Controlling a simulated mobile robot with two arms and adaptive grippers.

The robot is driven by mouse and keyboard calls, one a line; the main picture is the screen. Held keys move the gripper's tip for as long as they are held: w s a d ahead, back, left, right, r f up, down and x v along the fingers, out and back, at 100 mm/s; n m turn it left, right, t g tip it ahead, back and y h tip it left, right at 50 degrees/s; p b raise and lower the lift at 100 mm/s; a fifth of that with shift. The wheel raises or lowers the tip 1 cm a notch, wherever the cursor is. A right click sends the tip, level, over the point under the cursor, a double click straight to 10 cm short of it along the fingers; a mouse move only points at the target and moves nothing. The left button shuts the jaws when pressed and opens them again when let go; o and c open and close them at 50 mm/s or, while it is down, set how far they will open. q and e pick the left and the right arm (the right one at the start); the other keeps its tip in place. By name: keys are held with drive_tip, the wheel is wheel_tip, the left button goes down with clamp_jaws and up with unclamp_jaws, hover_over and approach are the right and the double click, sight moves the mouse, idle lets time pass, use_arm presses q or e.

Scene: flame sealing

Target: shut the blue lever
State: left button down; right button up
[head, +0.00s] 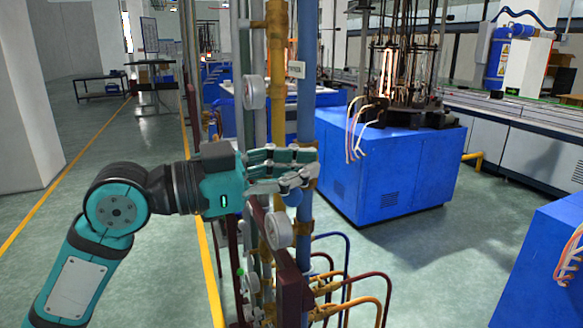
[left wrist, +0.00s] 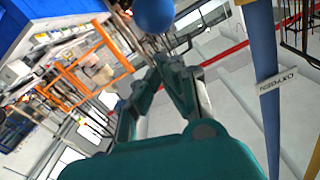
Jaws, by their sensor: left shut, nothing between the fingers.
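The blue lever shows as a round blue knob (head: 293,198) low in front of the blue pipe (head: 306,110) in the head view. In the left wrist view the blue knob (left wrist: 153,14) is at the top edge, just beyond the fingertips. My left gripper (head: 308,168) is shut and empty, reaching in from the left beside the pipe, just above the knob. In the left wrist view its fingers (left wrist: 172,62) come together. Whether they touch the knob, I cannot tell. The lever's arm is mostly hidden by the gripper. My right gripper is not in view.
Vertical pipes with round white gauges (head: 278,230) stand close around the left gripper. Coloured hoses (head: 345,245) hang below. A blue machine cabinet (head: 385,165) stands behind, and another blue cabinet (head: 545,265) is at the lower right. The floor at left is clear.

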use_arm(q)
drive_tip(key=r+b+v, duration=0.1)
drive_tip(key=b+v, duration=0.1)
drive_tip(key=v, duration=0.7)
drive_tip(key=shift+s+a+b, duration=0.3)
drive_tip(key=shift+s+a, duration=0.05)
drive_tip(key=shift+s, duration=0.05)
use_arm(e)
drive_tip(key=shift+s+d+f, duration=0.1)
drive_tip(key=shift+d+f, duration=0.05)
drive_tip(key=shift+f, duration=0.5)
use_arm(q)
drive_tip(key=shift+r, duration=0.1)
